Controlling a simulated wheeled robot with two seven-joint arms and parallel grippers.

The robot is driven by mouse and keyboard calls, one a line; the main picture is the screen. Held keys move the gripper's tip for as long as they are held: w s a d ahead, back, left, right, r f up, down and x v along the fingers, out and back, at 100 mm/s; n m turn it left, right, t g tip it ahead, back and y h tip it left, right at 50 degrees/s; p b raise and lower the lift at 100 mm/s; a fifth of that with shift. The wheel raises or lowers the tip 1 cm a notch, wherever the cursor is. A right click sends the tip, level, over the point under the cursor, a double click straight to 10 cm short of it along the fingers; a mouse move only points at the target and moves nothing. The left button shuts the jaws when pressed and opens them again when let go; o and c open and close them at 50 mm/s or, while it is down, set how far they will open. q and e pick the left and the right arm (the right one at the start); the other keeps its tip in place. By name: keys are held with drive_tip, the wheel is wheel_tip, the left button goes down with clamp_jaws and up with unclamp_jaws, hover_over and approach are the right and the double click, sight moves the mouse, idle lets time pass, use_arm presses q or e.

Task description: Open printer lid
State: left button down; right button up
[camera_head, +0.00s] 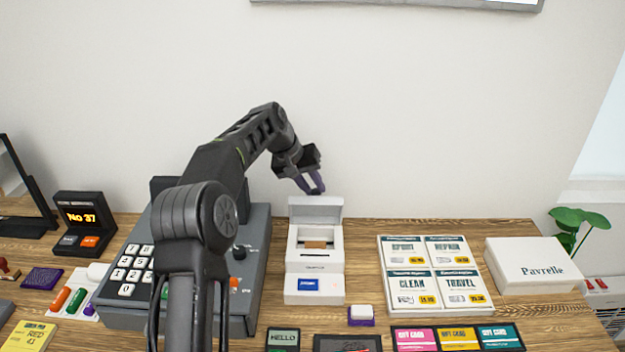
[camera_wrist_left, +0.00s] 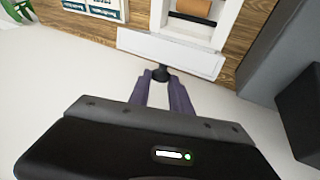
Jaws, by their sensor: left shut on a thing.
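The white printer (camera_head: 315,267) stands on the wooden counter, and its lid (camera_head: 316,211) is raised upright at the back. A brown paper roll (camera_head: 315,244) shows inside the open top. My left gripper (camera_head: 314,190) is at the top edge of the raised lid. In the left wrist view, the purple fingers (camera_wrist_left: 161,77) are shut on a small dark knob (camera_wrist_left: 161,70) at the edge of the white lid (camera_wrist_left: 185,56). The roll (camera_wrist_left: 195,8) shows beyond it. My right gripper is in neither view.
A grey cash register (camera_head: 262,215) with a keypad stands left of the printer, behind my left arm. A white and purple stamp (camera_head: 361,314) lies right of the printer's front. A card tray (camera_head: 435,276) and a white box (camera_head: 532,265) stand farther right. The wall is close behind.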

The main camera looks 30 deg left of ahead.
use_arm(q)
drive_tip(key=shift+w+f, duration=0.1)
drive_tip(key=shift+w, duration=0.1)
idle(0.4)
drive_tip(key=c, duration=1.2)
unclamp_jaws()
drive_tip(key=shift+a, duration=0.1)
drive_tip(key=b+v, duration=0.1)
drive_tip(key=v, duration=0.6)
drive_tip(key=shift+r, duration=0.4)
drive_tip(key=shift+s+a, duration=0.15)
